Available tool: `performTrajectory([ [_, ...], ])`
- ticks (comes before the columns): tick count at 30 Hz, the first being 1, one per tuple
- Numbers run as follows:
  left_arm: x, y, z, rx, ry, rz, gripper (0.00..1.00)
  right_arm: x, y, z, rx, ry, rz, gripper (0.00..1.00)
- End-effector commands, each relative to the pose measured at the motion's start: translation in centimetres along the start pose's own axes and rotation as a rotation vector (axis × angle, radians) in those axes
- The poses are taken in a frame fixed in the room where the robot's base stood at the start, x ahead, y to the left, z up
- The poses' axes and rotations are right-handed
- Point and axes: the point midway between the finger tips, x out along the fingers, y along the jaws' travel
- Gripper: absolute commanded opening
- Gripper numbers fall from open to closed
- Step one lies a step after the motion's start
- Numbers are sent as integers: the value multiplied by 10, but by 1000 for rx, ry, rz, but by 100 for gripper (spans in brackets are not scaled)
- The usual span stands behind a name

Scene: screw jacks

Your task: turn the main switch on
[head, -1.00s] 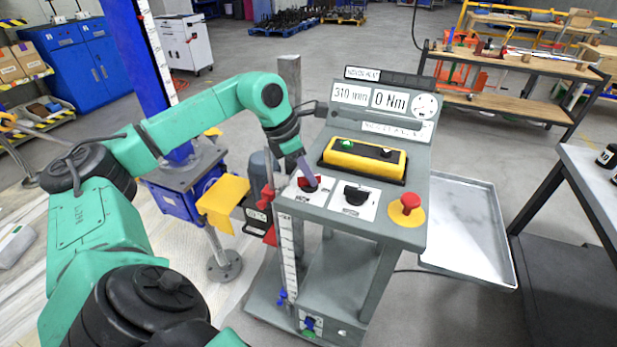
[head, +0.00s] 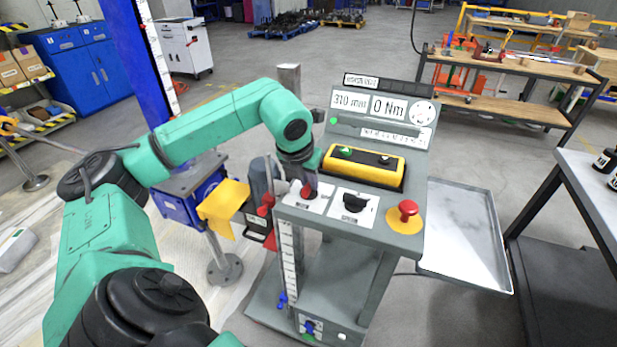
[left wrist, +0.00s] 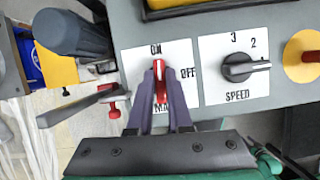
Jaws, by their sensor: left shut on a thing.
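The main switch is a red knob (left wrist: 159,80) on a white plate (left wrist: 185,55) marked ON and OFF, in the left wrist view. Its pointer lies up toward the ON mark. My left gripper (left wrist: 160,88) is shut on this knob, one finger on each side. In the head view the left gripper (head: 309,182) reaches down onto the red knob (head: 308,191) at the left of the grey control panel (head: 392,230), covering part of it. My right gripper does not show.
A black speed knob (head: 356,201) stands right of the switch, and a red stop button (head: 408,209) farther right. Above them is a yellow box (head: 340,167) with a green button. The display (head: 388,104) reads 310 mm and 0 Nm. A red clamp handle (left wrist: 113,105) is close left.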

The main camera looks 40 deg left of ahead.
Motion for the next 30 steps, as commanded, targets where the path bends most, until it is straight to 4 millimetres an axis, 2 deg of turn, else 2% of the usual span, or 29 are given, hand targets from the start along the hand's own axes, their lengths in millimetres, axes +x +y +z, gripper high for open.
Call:
performTrajectory([
  [9, -2, 0, 2, -84, -6, 33, 0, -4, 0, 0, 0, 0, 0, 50],
  [22, -1, 0, 2, -91, -6, 37, 0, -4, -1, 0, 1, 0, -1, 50],
  [23, -1, 0, 2, -91, -6, 37, 29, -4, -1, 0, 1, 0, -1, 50],
  [24, -1, 0, 2, -91, -5, 36, 44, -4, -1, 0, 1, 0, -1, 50],
  [25, -1, 0, 2, -90, -5, 36, 48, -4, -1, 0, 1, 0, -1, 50],
  [30, 0, 0, 1, -89, -2, 36, 48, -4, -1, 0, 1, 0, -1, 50],
])
